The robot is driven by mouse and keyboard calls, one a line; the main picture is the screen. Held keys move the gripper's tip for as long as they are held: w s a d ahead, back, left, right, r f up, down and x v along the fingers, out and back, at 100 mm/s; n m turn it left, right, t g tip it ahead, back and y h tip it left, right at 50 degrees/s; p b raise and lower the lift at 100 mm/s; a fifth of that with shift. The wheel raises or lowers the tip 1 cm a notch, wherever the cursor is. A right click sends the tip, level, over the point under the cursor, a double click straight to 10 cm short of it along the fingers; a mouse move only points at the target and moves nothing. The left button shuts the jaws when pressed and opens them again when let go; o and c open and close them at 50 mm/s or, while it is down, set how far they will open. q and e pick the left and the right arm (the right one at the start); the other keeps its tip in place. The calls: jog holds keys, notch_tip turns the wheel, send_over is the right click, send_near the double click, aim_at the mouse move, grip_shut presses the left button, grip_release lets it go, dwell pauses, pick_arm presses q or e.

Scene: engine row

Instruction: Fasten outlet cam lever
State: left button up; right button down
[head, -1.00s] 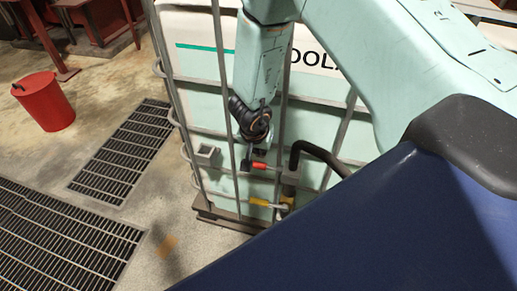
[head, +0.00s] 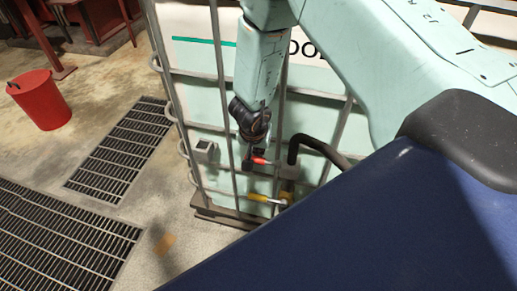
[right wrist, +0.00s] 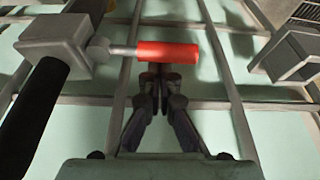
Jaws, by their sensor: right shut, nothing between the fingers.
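The cam lever with a red handle (head: 260,161) sticks out sideways from the grey outlet fitting on the caged tank's front. In the right wrist view the red handle (right wrist: 168,53) lies level, joined by a short metal rod to a grey block (right wrist: 68,40). My right gripper (head: 250,155) is at the red handle in the head view. In the right wrist view the gripper (right wrist: 160,78) is shut and empty, its tips right at the handle's lower edge; I cannot tell whether they touch it. My left gripper is not in view.
A yellow valve handle (head: 263,199) sits below the red lever. A black hose (head: 318,146) bends off right from the outlet. Grey cage bars (head: 222,90) cross the tank front. Floor grates (head: 118,150) and a red bucket (head: 40,100) are at left.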

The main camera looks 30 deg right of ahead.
aim_at(256, 159)
jog(key=shift+a+n, duration=0.2)
jog(key=shift+n, duration=0.2)
jog(key=shift+s+a+f+n+t+y+b, duration=0.1)
jog(key=shift+s+a+n+t+y+b, duration=0.2)
jog(key=shift+n+b, duration=0.45)
jog(key=shift+s+a+f+n+t+y+b, duration=0.1)
jog(key=shift+s+a+n+y+b, duration=0.3)
jog(key=shift+n, duration=0.55)
jog(key=shift+s+a+r+n+b, duration=0.1)
jog(key=shift+s+a+n+b, duration=0.3)
jog(key=shift+n, duration=0.4)
jog(key=shift+s+a+n+y, duration=0.1)
jog(key=shift+s+n+y, duration=0.4)
jog(key=shift+n, duration=0.4)
jog(key=s+n+p, duration=0.1)
jog(key=n, duration=0.1)
jog(key=s+n+y+p, duration=0.1)
jog(key=s+n+p, duration=0.1)
jog(key=s+n+y+p, duration=0.1)
jog(key=n, duration=0.2)
jog(key=shift+s+a+r+p, duration=0.15)
jog(key=shift+s+p, duration=0.1)
jog(key=shift+p, duration=0.15)
jog(key=shift+s, duration=0.1)
